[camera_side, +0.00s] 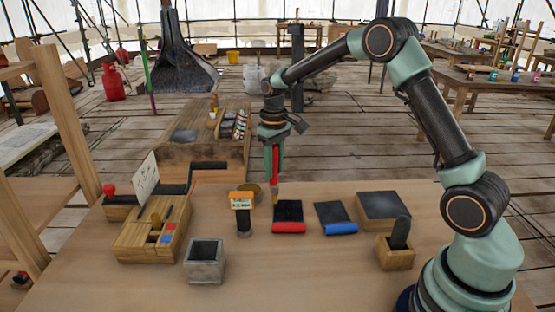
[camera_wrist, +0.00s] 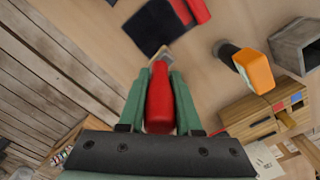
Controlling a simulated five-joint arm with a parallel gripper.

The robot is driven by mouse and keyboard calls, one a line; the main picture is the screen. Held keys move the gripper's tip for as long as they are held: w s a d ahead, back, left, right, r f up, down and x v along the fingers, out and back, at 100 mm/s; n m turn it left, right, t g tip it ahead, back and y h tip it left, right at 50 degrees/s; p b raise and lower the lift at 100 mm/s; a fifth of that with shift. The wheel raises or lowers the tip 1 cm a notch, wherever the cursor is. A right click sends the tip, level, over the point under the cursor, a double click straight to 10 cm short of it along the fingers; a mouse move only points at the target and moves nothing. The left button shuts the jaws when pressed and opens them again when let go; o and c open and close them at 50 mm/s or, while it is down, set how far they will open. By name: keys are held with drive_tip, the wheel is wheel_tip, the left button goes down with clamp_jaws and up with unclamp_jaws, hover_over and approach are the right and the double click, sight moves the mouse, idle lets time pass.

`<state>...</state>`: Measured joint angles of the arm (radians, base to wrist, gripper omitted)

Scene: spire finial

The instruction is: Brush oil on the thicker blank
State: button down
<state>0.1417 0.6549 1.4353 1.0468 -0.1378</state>
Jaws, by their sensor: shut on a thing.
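My gripper (camera_side: 274,150) is shut on a brush with a red handle (camera_side: 275,162); the wrist view shows the red handle (camera_wrist: 160,95) between the green fingers. I cannot tell whether the bristles touch anything. A similar dark pad with a blue front edge (camera_side: 340,228) lies to its right. A round yellowish dish (camera_side: 256,190) is partly hidden behind the brush. I cannot tell which pieces are the blanks or which is thicker.
An orange-topped device (camera_side: 241,198) stands left of the brush. A wooden box with slots (camera_side: 150,240), a grey square cup (camera_side: 204,264), a dark-topped block (camera_side: 384,207) and a wooden holder with a dark slab (camera_side: 396,255) are around. The front middle of the table is clear.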

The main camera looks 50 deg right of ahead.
sight(275, 146)
drive_tip(key=shift+r, duration=2.9)
